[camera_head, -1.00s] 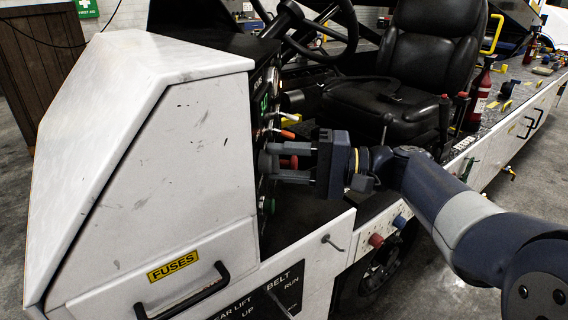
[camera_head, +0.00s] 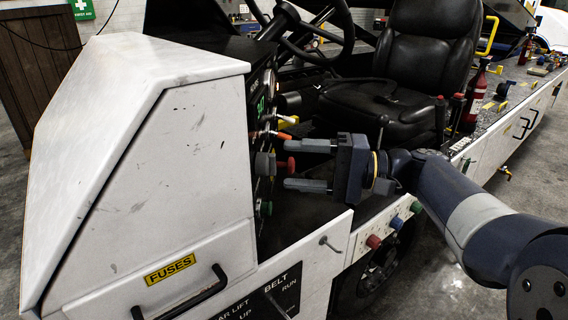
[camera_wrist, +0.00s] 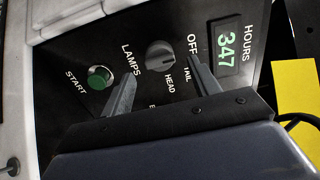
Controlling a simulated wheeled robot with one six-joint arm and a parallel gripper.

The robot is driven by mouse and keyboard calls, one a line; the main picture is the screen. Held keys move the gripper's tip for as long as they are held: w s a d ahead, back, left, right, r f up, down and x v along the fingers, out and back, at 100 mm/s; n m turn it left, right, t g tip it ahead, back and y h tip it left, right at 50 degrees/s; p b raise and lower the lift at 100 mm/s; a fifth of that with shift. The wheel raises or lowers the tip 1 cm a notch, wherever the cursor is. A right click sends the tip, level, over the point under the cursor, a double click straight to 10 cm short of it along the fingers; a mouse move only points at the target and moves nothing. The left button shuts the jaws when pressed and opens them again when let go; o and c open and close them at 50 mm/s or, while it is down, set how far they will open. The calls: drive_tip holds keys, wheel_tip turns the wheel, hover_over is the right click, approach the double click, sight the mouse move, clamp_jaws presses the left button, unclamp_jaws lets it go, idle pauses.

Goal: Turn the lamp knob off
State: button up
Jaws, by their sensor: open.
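The lamp knob (camera_wrist: 159,54) is a round grey knob on the black panel, with the words LAMPS, OFF, TAIL and HEAD around it. In the head view the grey knob (camera_head: 264,164) sticks out from the panel's side. My gripper (camera_head: 287,166) is open and empty, just right of the knob, with its fingers pointing at the panel. In the wrist view my gripper (camera_wrist: 163,72) has one finger on each side of the knob, with clear gaps. I cannot tell for sure which mark the knob points to.
A green START button (camera_wrist: 99,77) is left of the knob, and an HOURS display (camera_wrist: 229,50) reading 347 is right. A red control (camera_head: 290,167) shows between the fingers in the head view. An orange-tipped lever (camera_head: 281,135) is just above. The seat (camera_head: 375,105) stands behind.

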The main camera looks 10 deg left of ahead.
sight(265, 164)
drive_tip(key=d, duration=0.7)
drive_tip(key=shift+w+d, duration=0.2)
drive_tip(key=shift+w, duration=0.1)
drive_tip(key=a, duration=1)
drive_tip(key=shift+s+a, duration=0.4)
drive_tip(key=shift+d, duration=0.1)
